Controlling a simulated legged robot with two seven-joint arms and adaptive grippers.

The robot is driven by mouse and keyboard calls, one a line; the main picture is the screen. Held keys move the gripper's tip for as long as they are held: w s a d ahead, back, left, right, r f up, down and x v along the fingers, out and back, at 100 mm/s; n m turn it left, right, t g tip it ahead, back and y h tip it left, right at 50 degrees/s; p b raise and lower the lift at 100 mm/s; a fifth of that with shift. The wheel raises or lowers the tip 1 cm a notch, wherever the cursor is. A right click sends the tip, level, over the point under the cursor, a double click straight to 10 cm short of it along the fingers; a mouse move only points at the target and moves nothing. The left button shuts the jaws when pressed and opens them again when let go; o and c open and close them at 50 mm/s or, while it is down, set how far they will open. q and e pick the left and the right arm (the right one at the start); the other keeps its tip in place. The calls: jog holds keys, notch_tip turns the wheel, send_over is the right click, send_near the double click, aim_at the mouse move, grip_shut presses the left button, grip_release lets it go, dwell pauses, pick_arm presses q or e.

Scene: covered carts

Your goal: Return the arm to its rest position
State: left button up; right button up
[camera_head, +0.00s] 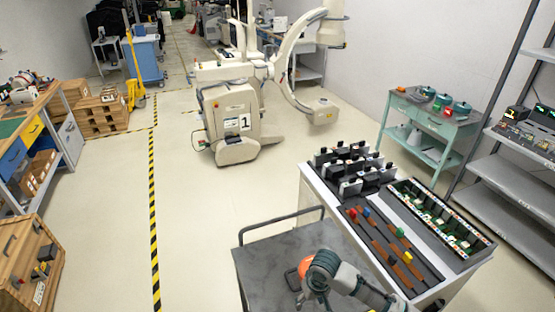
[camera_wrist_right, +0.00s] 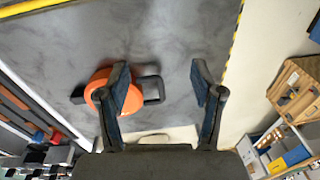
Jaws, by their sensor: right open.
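My right gripper (camera_head: 316,284) is over the dark grey cart top (camera_head: 290,243) in the head view, and its arm comes in from the lower right. In the right wrist view the gripper (camera_wrist_right: 159,78) has its two dark fingers spread wide, with nothing held between them. An orange round object with black handle-like parts (camera_wrist_right: 98,90) lies on the cart top, partly covered by the left-hand finger in that view. In the head view the orange object (camera_head: 304,266) is mostly hidden behind the gripper. My left gripper is not in view.
A white cart (camera_head: 312,205) with black racks, dark strips with coloured blocks (camera_head: 385,245) and a long tray (camera_head: 440,220) stands close to the right. The grey cart has a raised rail (camera_head: 281,228). Open floor (camera_head: 200,220) lies to the left.

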jog(key=s+a+f+n+t+y, duration=0.1)
jog(key=s+a+f+t+y, duration=0.15)
jog(key=s+f, duration=0.65)
jog(key=s+d+f+m+h, duration=0.2)
jog(key=s+d+m+h, duration=0.1)
jog(key=s+d, duration=1.2)
notch_tip(320, 180, down, 26)
jog(key=s, duration=0.2)
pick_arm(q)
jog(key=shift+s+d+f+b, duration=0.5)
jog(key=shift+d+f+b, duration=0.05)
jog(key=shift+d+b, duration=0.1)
pick_arm(e)
jog(key=s+d+f+g, duration=0.2)
jog(key=s+f, duration=1.5)
jog(key=f, duration=0.1)
jog(key=shift+s+d+n+h, duration=0.2)
jog(key=shift+d+n+h, duration=0.15)
jog(key=shift+d+n, duration=0.05)
